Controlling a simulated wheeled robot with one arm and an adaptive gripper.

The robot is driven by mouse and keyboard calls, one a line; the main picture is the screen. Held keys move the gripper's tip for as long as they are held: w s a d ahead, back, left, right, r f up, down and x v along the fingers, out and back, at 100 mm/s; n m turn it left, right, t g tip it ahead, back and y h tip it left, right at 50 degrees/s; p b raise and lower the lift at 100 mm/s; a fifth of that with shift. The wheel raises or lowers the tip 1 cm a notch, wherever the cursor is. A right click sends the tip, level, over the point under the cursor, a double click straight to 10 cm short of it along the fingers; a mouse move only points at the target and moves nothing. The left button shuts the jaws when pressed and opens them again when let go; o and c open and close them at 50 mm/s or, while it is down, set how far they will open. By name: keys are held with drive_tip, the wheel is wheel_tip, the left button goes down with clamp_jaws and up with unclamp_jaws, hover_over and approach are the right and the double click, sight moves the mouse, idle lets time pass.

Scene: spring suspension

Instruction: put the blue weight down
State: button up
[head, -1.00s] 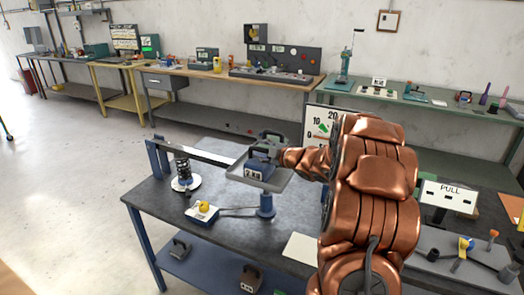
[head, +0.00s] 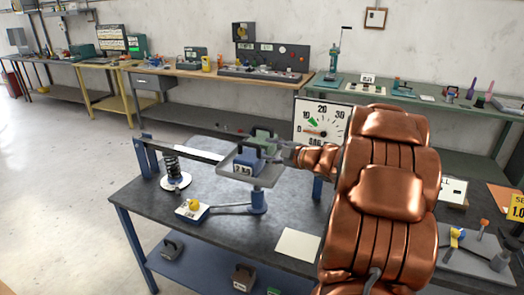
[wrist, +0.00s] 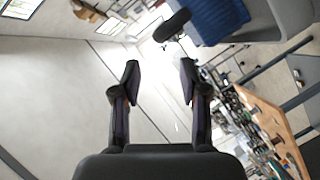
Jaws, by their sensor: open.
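The blue weight (head: 247,160), with a white 2 KG label, sits on the grey tray (head: 231,173) of the spring stand. My gripper is at the weight's right and rear in the head view, partly hard to make out. In the wrist view my gripper (wrist: 160,82) has two dark fingers wide apart with nothing between them. The blue weight (wrist: 222,18) shows at the top edge there, with a dark handle end beside it, outside the fingers.
A coil spring (head: 172,167) stands on the dark bench (head: 150,200) at left. A white box with a yellow knob (head: 193,208) is in front. A dial board (head: 322,115) stands behind. More weights (head: 243,277) are on the lower shelf.

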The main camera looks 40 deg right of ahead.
drive_tip(key=shift+v, duration=1.4)
drive_tip(key=s+a+f+m+g, duration=0.3)
drive_tip(key=s+a+m+g, duration=0.1)
drive_tip(key=s+a, duration=0.6)
drive_tip(key=s+a+f+m+g+h, duration=0.1)
drive_tip(key=s+a+f+m+g, duration=0.2)
drive_tip(key=s+a+g, duration=0.4)
drive_tip(key=s+a+f+m+g+h, duration=0.1)
drive_tip(key=s+a+f+m+g, duration=0.2)
drive_tip(key=s+a, duration=1)
drive_tip(key=s+m+g, duration=0.3)
drive_tip(key=s, duration=0.2)
drive_tip(key=shift+a, duration=0.3)
drive_tip(key=shift+s+d+f, duration=0.15)
